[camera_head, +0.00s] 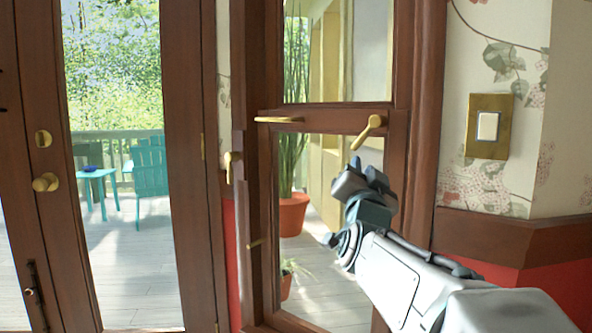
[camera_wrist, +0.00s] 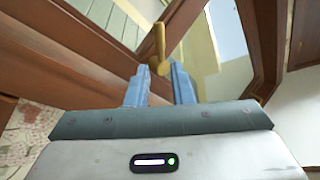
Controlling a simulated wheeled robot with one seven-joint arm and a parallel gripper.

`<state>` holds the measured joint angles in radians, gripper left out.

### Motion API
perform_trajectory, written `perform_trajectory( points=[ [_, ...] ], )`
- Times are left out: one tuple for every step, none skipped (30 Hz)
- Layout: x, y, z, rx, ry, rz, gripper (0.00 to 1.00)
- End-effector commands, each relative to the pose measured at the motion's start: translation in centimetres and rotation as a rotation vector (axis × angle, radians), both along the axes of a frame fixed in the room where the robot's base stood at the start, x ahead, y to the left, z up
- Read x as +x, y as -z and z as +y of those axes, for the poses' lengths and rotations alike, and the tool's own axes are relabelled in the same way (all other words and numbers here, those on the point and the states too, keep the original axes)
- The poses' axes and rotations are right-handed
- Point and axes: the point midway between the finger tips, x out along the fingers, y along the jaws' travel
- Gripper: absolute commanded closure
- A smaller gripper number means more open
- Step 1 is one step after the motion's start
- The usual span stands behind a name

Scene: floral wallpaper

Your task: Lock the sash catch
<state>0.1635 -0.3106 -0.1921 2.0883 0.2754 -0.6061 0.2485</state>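A brass lever catch (camera_head: 367,131) sits at the right end of the dark wooden window's middle rail. Its handle slants down and to the left from a round pivot. A second brass piece (camera_head: 278,119) lies flat along the left part of the same rail. My gripper (camera_head: 364,173) is just below the right lever. I cannot tell whether a finger touches the lever.
The wooden window frame (camera_head: 420,120) stands close to the right of my gripper. A brass-plated light switch (camera_head: 489,126) is on the papered wall. A glazed door with a brass knob (camera_head: 46,182) is at left. Potted plants and teal chairs (camera_head: 150,168) show outside through the glass.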

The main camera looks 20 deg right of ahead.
Motion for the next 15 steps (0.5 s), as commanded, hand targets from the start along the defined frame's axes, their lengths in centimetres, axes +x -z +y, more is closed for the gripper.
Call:
perform_trajectory(
  points=[
    [0.0,0.0,0.0,0.004,-0.001,-0.002,0.94],
    [0.0,0.0,-0.1,0.009,-0.003,-0.006,1.0],
    [0.0,0.0,-0.1,0.023,-0.007,-0.013,1.0],
    [-0.1,0.0,-0.2,0.038,-0.012,-0.022,1.0],
    [-0.1,0.0,-0.3,0.057,-0.019,-0.034,1.0],
    [-0.2,0.0,-0.4,0.089,-0.03,-0.054,1.0],
    [-0.3,0.1,-0.6,0.119,-0.041,-0.073,1.0],
    [-0.3,0.2,-0.7,0.152,-0.053,-0.092,1.0],
    [-0.5,0.2,-0.9,0.202,-0.072,-0.124,1.0],
    [-0.5,0.3,-1.0,0.239,-0.087,-0.148,1.0],
    [-0.6,0.5,-1.1,0.28,-0.104,-0.172,1.0],
    [-0.8,0.6,-1.2,0.332,-0.125,-0.207,1.0],
    [-0.9,0.8,-1.3,0.372,-0.142,-0.23,1.0],
    [-0.9,0.9,-1.4,0.411,-0.159,-0.255,1.0],
    [-1.1,1.1,-1.5,0.465,-0.183,-0.289,1.0]
  ],
)
